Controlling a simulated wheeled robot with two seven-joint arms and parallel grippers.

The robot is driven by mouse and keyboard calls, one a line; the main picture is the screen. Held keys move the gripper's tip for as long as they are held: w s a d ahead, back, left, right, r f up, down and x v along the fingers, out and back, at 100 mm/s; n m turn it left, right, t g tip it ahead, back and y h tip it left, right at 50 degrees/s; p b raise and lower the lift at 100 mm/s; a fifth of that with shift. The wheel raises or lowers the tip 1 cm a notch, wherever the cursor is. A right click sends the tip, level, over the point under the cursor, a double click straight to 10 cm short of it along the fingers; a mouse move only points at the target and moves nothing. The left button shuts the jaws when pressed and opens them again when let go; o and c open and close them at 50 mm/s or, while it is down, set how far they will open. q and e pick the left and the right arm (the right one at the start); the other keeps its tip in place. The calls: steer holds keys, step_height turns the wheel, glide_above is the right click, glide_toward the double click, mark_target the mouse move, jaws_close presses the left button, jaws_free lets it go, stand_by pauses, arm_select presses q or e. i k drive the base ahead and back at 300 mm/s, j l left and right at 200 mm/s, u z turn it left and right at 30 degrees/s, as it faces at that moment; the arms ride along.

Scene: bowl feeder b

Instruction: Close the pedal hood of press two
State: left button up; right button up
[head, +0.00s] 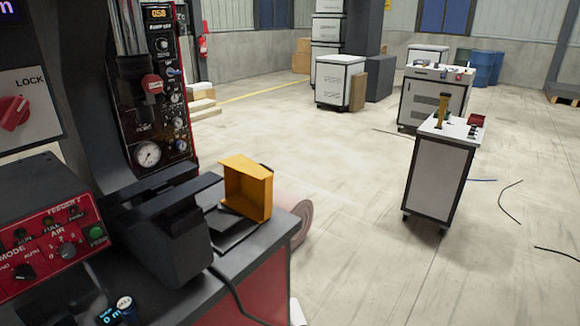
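A yellow-orange hood (247,188) stands raised on the right end of the dark bench (262,248). Its hollow side shows, so it looks open. A flat black base plate (232,222), perhaps with the pedal, lies at its foot and to its left. A black cable runs from there down over the bench. No label on the hood can be read. Neither of my grippers shows in the head view.
A dark feeder block with flat bars (172,236) stands left of the hood. A red control box (50,225) and a gauge panel (150,154) are further left. White cabinets (440,170) stand on the open floor to the right.

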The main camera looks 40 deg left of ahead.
mark_target(249, 184)
steer(key=i+u, duration=0.3)
steer(key=i, duration=0.2)
steer(key=i+l+u, duration=0.3)
steer(key=i, duration=0.2)
steer(key=i+l+u, duration=0.3)
steer(key=i, duration=0.2)
steer(key=i+u, duration=0.25)
steer(key=u, duration=0.2)
steer(key=i+l+u, duration=0.2)
steer(key=u, duration=0.3)
steer(key=i+l+u, duration=0.25)
steer(key=u, duration=0.2)
steer(key=i+l+u, duration=0.2)
steer(key=u, duration=0.25)
steer(key=i+l+u, duration=0.1)
steer(key=l+u, duration=0.35)
